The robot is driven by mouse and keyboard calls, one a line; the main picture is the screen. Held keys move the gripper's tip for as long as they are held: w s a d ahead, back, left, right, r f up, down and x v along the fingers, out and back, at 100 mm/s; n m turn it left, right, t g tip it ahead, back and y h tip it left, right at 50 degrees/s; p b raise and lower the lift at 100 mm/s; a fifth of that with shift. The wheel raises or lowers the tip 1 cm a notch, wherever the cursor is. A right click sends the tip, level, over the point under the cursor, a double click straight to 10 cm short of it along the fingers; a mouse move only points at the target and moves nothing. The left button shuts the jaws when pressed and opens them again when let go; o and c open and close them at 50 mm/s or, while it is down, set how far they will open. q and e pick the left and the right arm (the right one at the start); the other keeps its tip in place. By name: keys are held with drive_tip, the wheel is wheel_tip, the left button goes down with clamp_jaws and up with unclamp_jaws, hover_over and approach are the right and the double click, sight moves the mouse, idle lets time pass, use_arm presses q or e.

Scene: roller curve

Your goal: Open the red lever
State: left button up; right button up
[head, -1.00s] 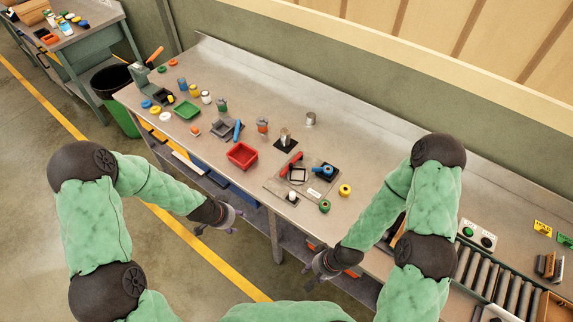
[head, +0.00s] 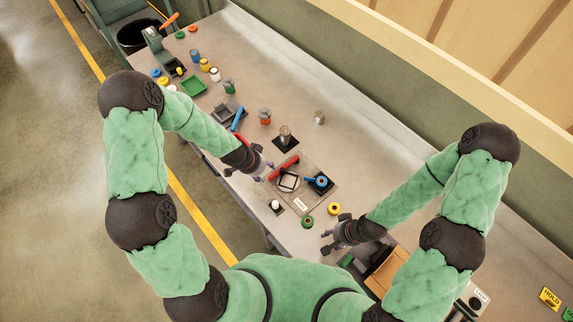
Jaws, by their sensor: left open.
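The red lever (head: 288,163) is a short red bar on a grey panel (head: 316,204) on the workbench. It lies at a slant beside a black-framed square. A blue round handle (head: 321,182) sits on a black base to its right on the same panel. My left gripper (head: 262,171) is open and empty, just left of the lever and apart from it.
A green knob (head: 307,222), a yellow ring (head: 334,208) and a white knob (head: 276,205) stand around the panel. Several small parts and a green tray (head: 194,86) are at the far left. The bench's back right is clear.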

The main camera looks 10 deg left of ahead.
sight(273, 176)
drive_tip(key=shift+s+a, duration=0.2)
drive_tip(key=shift+s, duration=0.1)
use_arm(q)
drive_tip(key=b+x, duration=0.2)
drive_tip(key=x, duration=0.6)
drive_tip(key=shift+f, duration=0.45)
use_arm(e)
drive_tip(key=shift+w+f, duration=0.1)
drive_tip(key=shift+f, duration=0.75)
use_arm(q)
drive_tip(key=shift+x, duration=0.8)
clamp_jaws()
